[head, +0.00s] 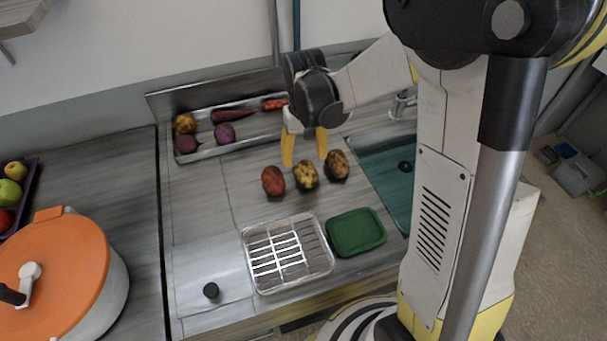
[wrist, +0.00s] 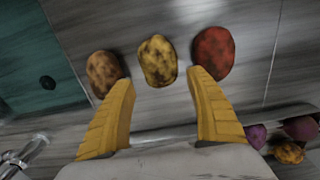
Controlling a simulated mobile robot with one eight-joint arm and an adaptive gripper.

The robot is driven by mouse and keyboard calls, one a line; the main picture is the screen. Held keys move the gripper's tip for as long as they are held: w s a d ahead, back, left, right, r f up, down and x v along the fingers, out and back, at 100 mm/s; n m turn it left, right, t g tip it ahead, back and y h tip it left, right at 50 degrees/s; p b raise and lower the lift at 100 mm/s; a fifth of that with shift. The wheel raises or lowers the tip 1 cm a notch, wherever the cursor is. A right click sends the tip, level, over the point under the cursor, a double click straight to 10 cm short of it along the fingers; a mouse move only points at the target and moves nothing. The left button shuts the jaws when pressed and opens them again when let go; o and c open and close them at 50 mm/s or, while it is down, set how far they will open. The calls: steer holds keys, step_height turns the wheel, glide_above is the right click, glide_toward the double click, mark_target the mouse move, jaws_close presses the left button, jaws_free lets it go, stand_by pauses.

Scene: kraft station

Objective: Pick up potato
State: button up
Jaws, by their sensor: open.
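Three potatoes lie in a row on the grey counter: a red one (head: 273,181), a yellow one with dark patches (head: 306,175) and a brown one (head: 337,164). My gripper (head: 304,160), with yellow fingers, is open and empty, above and just behind the row. In the wrist view, the yellow potato (wrist: 158,61) lies ahead of the gap between my fingertips (wrist: 162,80). The brown potato (wrist: 104,70) is by the left fingertip and the red potato (wrist: 213,53) by the right one. I cannot tell the exact height of my fingers above the counter.
A clear container with a rack (head: 247,258) and a green tray (head: 356,232) stand in front of the potatoes. A teal sink (head: 390,185) with a faucet (head: 402,102) is at right. A tray of vegetables (head: 255,137) is behind. An orange-lidded pot (head: 60,270) stands left.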

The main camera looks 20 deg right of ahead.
mark_target(304, 165)
step_height(304, 165, down, 6)
steer(key=shift+r+b, duration=0.2)
steer(key=shift+b, duration=1.05)
steer(key=shift+s+a+r, duration=0.1)
steer(key=c, duration=1.1)
